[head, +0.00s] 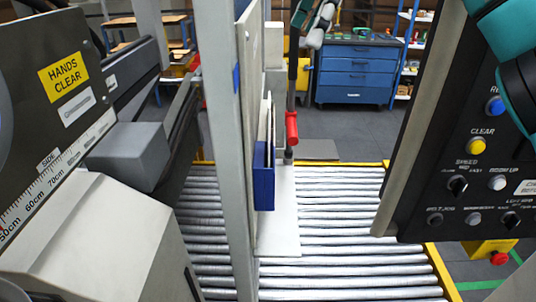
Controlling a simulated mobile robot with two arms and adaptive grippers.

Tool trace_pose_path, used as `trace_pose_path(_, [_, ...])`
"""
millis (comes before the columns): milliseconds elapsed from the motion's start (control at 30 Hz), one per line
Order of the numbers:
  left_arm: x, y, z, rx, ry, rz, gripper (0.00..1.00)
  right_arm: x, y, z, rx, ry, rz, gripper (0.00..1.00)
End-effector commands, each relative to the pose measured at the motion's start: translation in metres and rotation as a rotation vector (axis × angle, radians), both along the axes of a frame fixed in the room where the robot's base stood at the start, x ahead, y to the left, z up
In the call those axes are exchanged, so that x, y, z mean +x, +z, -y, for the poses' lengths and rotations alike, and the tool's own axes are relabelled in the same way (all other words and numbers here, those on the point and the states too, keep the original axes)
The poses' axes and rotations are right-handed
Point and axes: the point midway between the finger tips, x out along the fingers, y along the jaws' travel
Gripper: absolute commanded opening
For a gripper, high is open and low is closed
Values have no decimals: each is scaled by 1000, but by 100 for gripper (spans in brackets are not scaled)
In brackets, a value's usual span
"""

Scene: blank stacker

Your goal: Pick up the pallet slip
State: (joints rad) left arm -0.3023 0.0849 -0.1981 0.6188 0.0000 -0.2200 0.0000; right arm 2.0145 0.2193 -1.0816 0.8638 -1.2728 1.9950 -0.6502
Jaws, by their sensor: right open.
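A blue holder (264,178) is fixed to the side of the upright grey post near the middle of the head view. A thin pale sheet (266,122), seen nearly edge-on, stands up out of it and looks like the pallet slip. The holder hides its lower part. My right gripper (317,20) is at the top edge, above and to the right of the holder, open and apart from the slip. It is partly cut off by the frame. My left gripper is not in view.
A roller conveyor (345,215) runs below the holder. A control panel (478,150) with buttons and knobs blocks the right side. A machine with a "HANDS CLEAR" label (63,74) fills the left. A red-gripped lever (291,128) stands just right of the holder. A blue drawer cabinet (355,75) is behind.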

Motion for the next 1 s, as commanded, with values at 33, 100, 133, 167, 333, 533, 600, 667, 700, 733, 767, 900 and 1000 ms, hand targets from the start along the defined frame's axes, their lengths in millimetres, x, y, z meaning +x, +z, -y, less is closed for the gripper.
trace_pose_path(33, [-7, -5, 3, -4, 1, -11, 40, 0, -15, -4, -2, 3, -3, 92])
trace_pose_path(100, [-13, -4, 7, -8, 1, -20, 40, 0, -27, -10, -3, 3, -2, 92])
trace_pose_path(133, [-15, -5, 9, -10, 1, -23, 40, 0, -33, -13, -2, 3, -1, 92])
trace_pose_path(167, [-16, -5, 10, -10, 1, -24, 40, 0, -39, -15, -1, 1, -2, 92])
trace_pose_path(333, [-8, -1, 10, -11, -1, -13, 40, 0, -65, -27, -1, 0, -1, 92])
trace_pose_path(533, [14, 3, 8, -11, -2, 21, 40, 0, -78, -33, 1, -2, -1, 92])
trace_pose_path(600, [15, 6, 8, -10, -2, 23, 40, 0, -83, -34, -1, 0, -2, 92])
trace_pose_path(667, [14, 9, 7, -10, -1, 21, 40, -1, -90, -37, 0, 1, -2, 92])
trace_pose_path(700, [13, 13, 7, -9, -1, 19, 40, -2, -95, -40, -1, 0, -3, 92])
trace_pose_path(733, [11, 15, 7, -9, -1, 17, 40, -3, -99, -42, -2, 1, -2, 92])
trace_pose_path(767, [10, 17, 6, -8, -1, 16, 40, -3, -104, -44, -1, 0, -3, 92])
trace_pose_path(900, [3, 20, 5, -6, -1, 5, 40, -3, -120, -50, 0, 0, -1, 92])
trace_pose_path(1000, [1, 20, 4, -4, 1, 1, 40, -3, -125, -52, 1, -1, 1, 92])
